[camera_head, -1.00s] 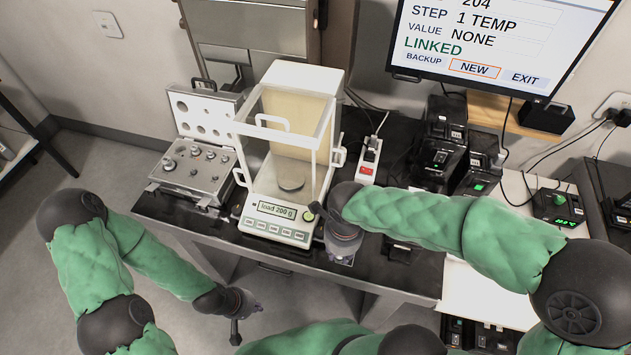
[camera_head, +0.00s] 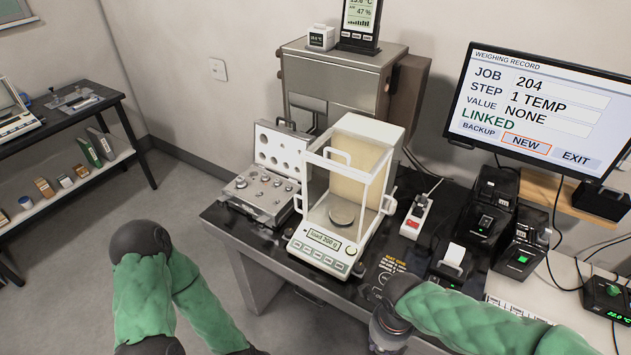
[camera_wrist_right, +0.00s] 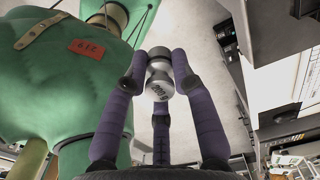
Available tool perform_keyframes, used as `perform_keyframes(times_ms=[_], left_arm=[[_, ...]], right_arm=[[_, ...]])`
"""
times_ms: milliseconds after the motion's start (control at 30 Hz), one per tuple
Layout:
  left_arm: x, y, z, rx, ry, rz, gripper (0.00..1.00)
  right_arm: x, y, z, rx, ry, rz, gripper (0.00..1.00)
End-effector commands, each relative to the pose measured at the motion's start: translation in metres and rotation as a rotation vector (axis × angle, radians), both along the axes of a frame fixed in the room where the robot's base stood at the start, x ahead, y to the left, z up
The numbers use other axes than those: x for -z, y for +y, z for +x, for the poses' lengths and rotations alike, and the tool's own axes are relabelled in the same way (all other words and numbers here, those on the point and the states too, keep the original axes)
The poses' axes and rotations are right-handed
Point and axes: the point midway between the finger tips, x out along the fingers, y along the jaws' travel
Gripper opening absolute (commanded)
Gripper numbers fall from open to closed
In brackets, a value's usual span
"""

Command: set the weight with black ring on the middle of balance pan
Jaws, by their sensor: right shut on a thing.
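My right gripper (camera_wrist_right: 159,72) is shut on a shiny metal weight (camera_wrist_right: 159,84) with a knob, marked what looks like 200 g. A dark band shows at its neck, but I cannot tell whether it is the black ring.
An open weight case (camera_head: 250,212) with several weights stands left of the balance. A power strip (camera_head: 415,217) and black printers (camera_head: 487,210) stand to its right. The monitor (camera_head: 540,110) hangs at the back right. The table's front edge lies below the balance.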

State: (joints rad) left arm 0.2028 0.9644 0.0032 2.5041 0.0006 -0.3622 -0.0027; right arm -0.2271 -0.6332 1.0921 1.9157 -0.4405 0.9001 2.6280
Motion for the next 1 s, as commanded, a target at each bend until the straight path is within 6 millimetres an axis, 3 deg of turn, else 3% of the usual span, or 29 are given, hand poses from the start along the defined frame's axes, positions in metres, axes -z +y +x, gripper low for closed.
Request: perform_keyframes(times_ms=[567,1000], left_arm=[[0.0,0.0,0.001,-0.001,-0.002,0.0,0.0],[0.0,0.0,0.001,-0.001,-0.003,0.001,0.0]], right_arm=[[0.002,-0.004,0.031,-0.383,-0.001,-0.001,0.0],[0.015,-0.012,0.084,-1.038,-0.001,-0.003,0.0]])
